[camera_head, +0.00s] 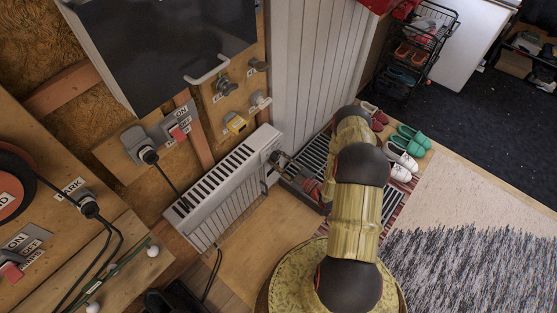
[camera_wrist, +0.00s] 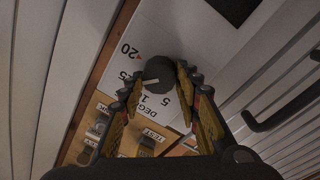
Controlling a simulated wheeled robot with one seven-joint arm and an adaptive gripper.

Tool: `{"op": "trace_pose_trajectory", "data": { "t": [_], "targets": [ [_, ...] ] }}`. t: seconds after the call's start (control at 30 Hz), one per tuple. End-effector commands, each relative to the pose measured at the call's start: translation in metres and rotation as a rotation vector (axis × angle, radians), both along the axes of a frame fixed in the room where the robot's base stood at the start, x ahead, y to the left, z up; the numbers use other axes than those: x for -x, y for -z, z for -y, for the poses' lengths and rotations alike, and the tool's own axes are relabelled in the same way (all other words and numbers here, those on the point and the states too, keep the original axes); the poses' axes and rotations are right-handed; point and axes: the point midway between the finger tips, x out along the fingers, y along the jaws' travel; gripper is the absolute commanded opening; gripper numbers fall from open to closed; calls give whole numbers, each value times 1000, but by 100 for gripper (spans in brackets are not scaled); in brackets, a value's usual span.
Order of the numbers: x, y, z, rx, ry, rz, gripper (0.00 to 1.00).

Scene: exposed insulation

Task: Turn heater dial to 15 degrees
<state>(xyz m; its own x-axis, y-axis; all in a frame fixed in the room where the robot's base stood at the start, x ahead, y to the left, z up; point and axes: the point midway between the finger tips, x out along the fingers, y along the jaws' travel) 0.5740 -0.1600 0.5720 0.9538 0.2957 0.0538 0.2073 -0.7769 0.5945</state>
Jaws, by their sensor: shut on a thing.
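The white heater (camera_head: 222,188) stands against the wall left of my arm in the head view. My gripper (camera_wrist: 158,80) is at the heater's right end, its two yellow-padded fingers closed on either side of the dark round dial (camera_wrist: 158,70). In the wrist view a pale pointer line on the dial points left, roughly toward a partly hidden label ending in 5, between 20 (camera_wrist: 130,50) and 10. I cannot tell whether it lines up exactly. A 5 and "DEG" lettering also show on the white face.
A black cable runs from a wall socket (camera_head: 137,143) down to the heater. Switches and knobs line the wooden wall above. Shoes (camera_head: 402,160) and a mat lie right of my arm. In the wrist view a dark curved bar (camera_wrist: 285,108) is at the right.

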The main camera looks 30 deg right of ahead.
Motion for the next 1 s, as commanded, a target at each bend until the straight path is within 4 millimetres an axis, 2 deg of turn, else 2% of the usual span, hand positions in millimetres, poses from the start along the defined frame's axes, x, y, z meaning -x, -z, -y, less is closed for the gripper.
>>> {"op": "trace_pose_trajectory", "data": {
  "t": [0.63,0.67,1.0],
  "targets": [
    [0,2,1,-46,3,-21,8],
    [0,2,1,-46,3,-22,34],
    [0,1,0,-45,1,-19,52]
  ]
}}
